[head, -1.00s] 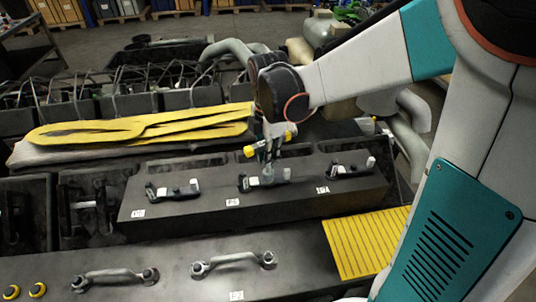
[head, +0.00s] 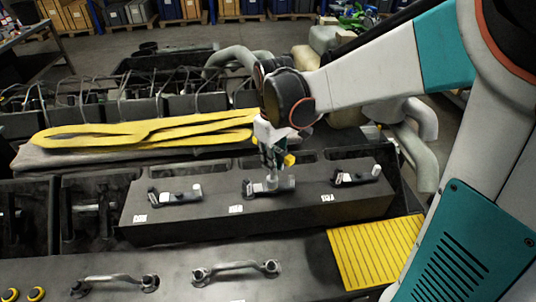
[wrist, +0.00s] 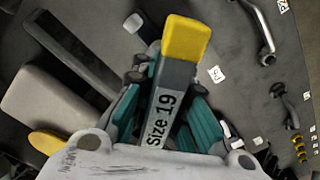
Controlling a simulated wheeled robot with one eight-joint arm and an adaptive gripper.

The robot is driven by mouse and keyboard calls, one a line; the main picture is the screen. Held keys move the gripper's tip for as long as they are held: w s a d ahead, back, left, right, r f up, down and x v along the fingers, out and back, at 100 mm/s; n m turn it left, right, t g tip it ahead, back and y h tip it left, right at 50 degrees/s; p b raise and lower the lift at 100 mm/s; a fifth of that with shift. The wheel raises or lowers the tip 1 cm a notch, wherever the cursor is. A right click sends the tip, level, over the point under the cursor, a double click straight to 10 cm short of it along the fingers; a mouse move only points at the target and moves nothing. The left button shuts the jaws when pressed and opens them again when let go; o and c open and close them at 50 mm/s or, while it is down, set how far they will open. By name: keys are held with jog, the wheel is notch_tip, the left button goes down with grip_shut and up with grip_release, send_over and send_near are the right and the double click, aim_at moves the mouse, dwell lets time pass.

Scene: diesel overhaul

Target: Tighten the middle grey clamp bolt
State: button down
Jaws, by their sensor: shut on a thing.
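My gripper (head: 270,155) points down above the middle clamp (head: 256,188) on the dark raised block. The middle clamp's grey bolt (head: 272,183) stands right below the tool. I cannot tell whether the tool is seated on it. In the wrist view the gripper and tool hide the bolt.
Similar clamps stand to the left (head: 175,195) and right (head: 355,176) on the block (head: 290,215). Two grey handles, left (head: 113,280) and right (head: 235,267), lie on the front surface beside a yellow ribbed plate (head: 374,252). Yellow straps (head: 145,132) lie behind.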

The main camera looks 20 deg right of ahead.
jog(key=m, duration=0.4)
jog(key=shift+m, duration=0.4)
